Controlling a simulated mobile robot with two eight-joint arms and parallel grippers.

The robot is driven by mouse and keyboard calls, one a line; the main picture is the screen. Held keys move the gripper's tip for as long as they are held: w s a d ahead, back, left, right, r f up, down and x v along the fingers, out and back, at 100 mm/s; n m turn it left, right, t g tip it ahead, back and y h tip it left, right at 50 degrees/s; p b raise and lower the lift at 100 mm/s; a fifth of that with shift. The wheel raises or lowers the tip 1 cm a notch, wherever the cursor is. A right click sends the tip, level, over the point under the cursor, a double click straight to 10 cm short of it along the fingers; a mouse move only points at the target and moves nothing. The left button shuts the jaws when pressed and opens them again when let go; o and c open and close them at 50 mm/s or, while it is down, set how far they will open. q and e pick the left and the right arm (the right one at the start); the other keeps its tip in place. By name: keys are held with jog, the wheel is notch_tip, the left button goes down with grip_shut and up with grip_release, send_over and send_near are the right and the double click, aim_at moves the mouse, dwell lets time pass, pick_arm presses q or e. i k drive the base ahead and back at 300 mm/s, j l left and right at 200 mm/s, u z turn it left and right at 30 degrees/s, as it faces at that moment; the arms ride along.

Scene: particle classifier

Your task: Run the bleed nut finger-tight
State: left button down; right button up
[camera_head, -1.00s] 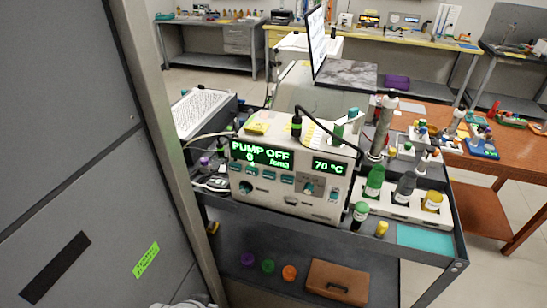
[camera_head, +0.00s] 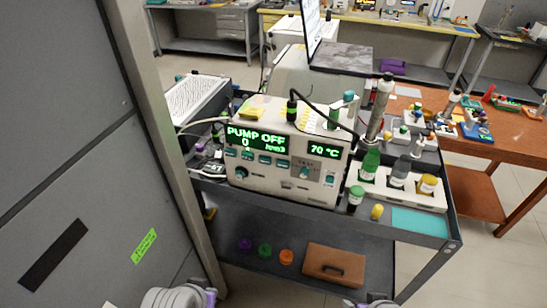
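The pump unit (camera_head: 285,167) stands on the grey cart, its front facing me. Its green display (camera_head: 257,139) reads "PUMP OFF" with a 0 below, and a second display (camera_head: 323,151) reads 70 °C. Several teal buttons and dark knobs are on its front. A black fitting (camera_head: 291,106) with a dark cable and a teal-capped part (camera_head: 348,97) stand on top. I cannot tell which small part is the bleed nut. Pale parts of my arms show at the bottom edge, one at left and one right of centre. Neither gripper's fingers can be seen.
A bottle rack (camera_head: 436,199) stands right of the pump, beside a teal mat (camera_head: 420,222). A small green-capped bottle (camera_head: 355,199) and yellow cap (camera_head: 377,212) stand in front. A tall grey panel (camera_head: 70,150) blocks the left. The lower shelf holds a brown case (camera_head: 333,265).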

aim_at(240, 175)
jog(key=i+j+u, duration=0.2)
jog(key=u, duration=0.15)
jog(key=i+j+u, duration=0.2)
jog(key=j+u, duration=0.15)
